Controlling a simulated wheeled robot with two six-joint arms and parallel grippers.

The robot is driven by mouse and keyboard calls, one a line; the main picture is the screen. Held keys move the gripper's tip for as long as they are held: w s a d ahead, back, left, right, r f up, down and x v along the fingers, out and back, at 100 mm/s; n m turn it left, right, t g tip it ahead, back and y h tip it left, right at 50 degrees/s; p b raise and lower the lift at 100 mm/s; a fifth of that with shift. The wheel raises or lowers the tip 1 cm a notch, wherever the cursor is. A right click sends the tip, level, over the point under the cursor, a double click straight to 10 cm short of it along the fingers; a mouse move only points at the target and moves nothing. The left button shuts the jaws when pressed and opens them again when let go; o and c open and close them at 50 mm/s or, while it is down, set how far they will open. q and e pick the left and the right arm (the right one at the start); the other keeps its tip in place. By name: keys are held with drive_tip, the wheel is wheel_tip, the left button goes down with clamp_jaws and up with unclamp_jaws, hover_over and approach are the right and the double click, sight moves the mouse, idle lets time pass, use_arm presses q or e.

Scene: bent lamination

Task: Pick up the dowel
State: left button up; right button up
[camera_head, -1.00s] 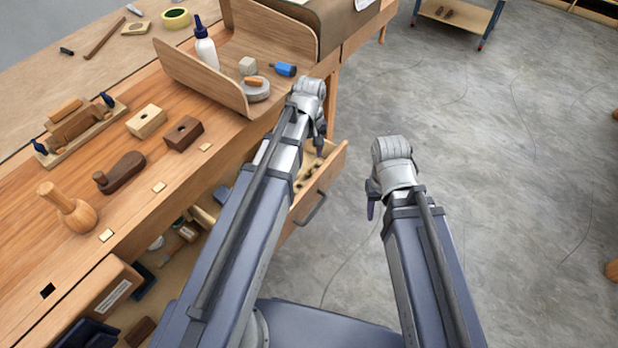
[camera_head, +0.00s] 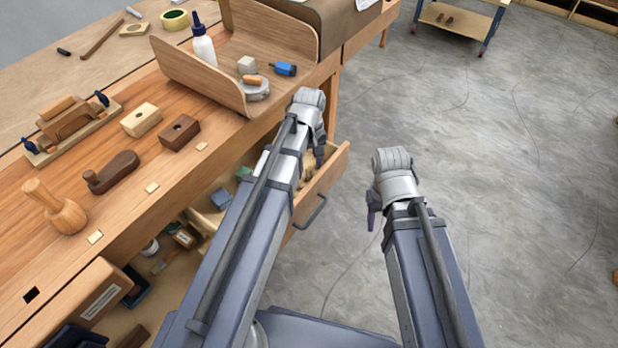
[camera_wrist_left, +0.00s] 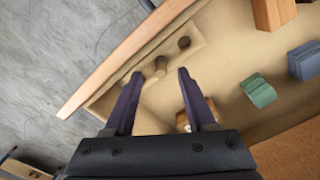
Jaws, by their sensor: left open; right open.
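Several short, round brown pieces, which look like dowels, sit in a narrow compartment at the edge of the open drawer (camera_head: 322,190). In the left wrist view, a paler one (camera_wrist_left: 160,66) lies between and just beyond my left fingertips, and a darker one (camera_wrist_left: 184,42) is farther off. Which is the dowel I cannot tell for certain. My left gripper (camera_wrist_left: 160,75) is open and empty, pointing down over this compartment. In the head view, my left gripper (camera_head: 319,154) hangs above the drawer. My right gripper (camera_head: 371,212) is open and empty over the floor.
The drawer also holds a green block (camera_wrist_left: 258,91), a grey-blue block (camera_wrist_left: 304,61) and a brown wooden piece (camera_wrist_left: 198,104) close to my left gripper's right finger. The workbench (camera_head: 150,210) carries tools and a curved wooden form (camera_head: 200,75).

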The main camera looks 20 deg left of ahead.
sight(309, 169)
use_arm(q)
wheel_tip(309, 169, down, 4)
drive_tip(key=b, duration=0.3)
drive_tip(key=shift+a+f, duration=0.1)
drive_tip(key=shift+f, duration=0.05)
clamp_jaws()
idle(0.4)
